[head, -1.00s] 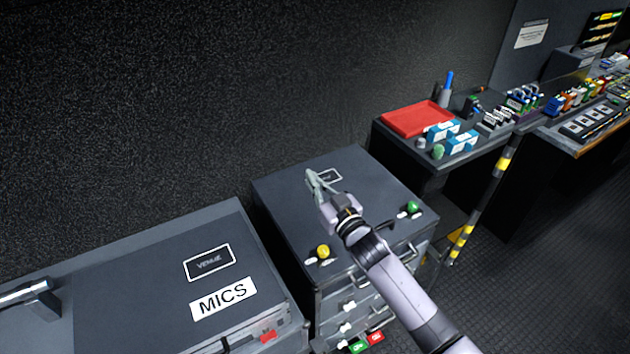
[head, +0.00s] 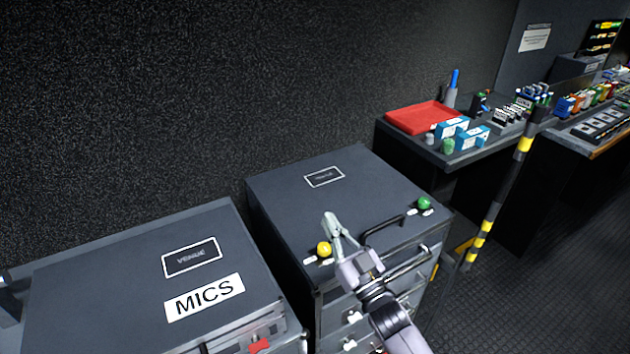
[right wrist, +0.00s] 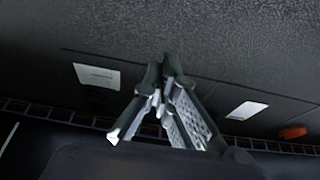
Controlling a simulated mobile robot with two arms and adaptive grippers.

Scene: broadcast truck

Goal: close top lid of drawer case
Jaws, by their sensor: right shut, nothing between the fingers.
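The drawer case (head: 340,325) stands in the middle of the head view. Its dark grey top lid (head: 290,205) lies flat and looks down on the case, with a framed label near the back. A black handle (head: 383,232) sits at the lid's front edge, between a yellow knob (head: 323,249) and a green knob (head: 424,202). My right gripper (head: 331,222) is shut and empty, over the front part of the lid beside the yellow knob. I cannot tell whether it touches the lid. Its closed fingers also show in the right wrist view (right wrist: 168,62). My left gripper is not in view.
A case marked MICS (head: 110,290) stands close on the left. At the right, a dark table (head: 400,140) carries a red tray (head: 422,117) and small boxes. A yellow-and-black striped post (head: 500,190) rises right of the drawer case. The lid's back half is clear.

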